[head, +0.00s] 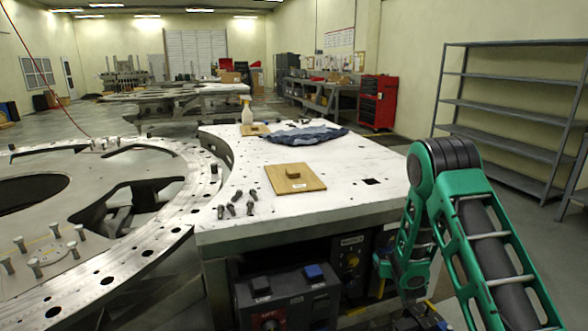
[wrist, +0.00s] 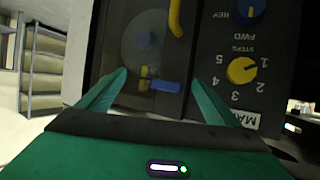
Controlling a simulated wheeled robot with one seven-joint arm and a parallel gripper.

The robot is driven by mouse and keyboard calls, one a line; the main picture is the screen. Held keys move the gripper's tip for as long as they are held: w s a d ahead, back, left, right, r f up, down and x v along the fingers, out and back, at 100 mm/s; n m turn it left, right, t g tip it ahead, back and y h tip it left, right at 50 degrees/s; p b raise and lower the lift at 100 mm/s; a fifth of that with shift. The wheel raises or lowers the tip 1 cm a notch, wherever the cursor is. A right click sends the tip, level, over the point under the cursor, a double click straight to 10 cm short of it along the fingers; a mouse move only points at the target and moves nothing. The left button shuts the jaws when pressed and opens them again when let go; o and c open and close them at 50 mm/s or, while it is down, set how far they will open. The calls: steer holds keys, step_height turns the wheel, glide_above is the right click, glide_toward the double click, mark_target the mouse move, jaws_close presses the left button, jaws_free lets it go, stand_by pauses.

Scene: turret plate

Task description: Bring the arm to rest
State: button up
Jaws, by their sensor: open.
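My green arm (head: 480,240) stands bent at the right of the head view, its elbow high and its forearm hanging down beside the white-topped table. In the wrist view my gripper (wrist: 158,78) is open, its two green fingers apart with nothing held between them. It faces a dark control panel (wrist: 215,85) that appears upside down, with a yellow knob (wrist: 242,70), a blue knob (wrist: 250,8) and a clear round cover (wrist: 145,40). I cannot tell the exact gap between fingertips and panel. In the head view the gripper end is low and hard to make out.
The white table (head: 350,165) holds a wooden board (head: 310,180), a blue cloth (head: 300,135), a spray bottle (head: 246,110) and several bolts. A box with buttons (head: 290,298) sits below its front edge. A large slotted plate (head: 130,265) lies left. Floor before the shelves (head: 510,110) looks clear.

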steer(key=s+a+r+g, duration=0.1)
steer(key=s+r+g, duration=0.1)
steer(key=s+r, duration=0.5)
steer(key=s+r+g, duration=0.2)
steer(key=s+r, duration=0.3)
steer(key=r, duration=0.4)
steer(key=s+a+r+g+y, duration=0.1)
steer(key=s+a+r, duration=0.15)
steer(key=s, duration=0.55)
steer(key=s+a+r+n+g, duration=0.15)
steer(key=s+r, duration=0.25)
steer(key=s, duration=0.5)
steer(key=s+a+r+g+y, duration=0.1)
steer(key=s+r+g, duration=0.15)
steer(key=s, duration=0.55)
steer(key=s+d+m+g, duration=0.2)
steer(key=s+d, duration=0.3)
steer(key=s, duration=0.4)
steer(key=s+d+f+m+g, duration=0.1)
steer(key=s+d+m, duration=0.3)
steer(key=s, duration=0.5)
steer(key=shift+s+d+g, duration=0.2)
steer(key=shift+d+g, duration=0.5)
steer(key=shift+d, duration=0.45)
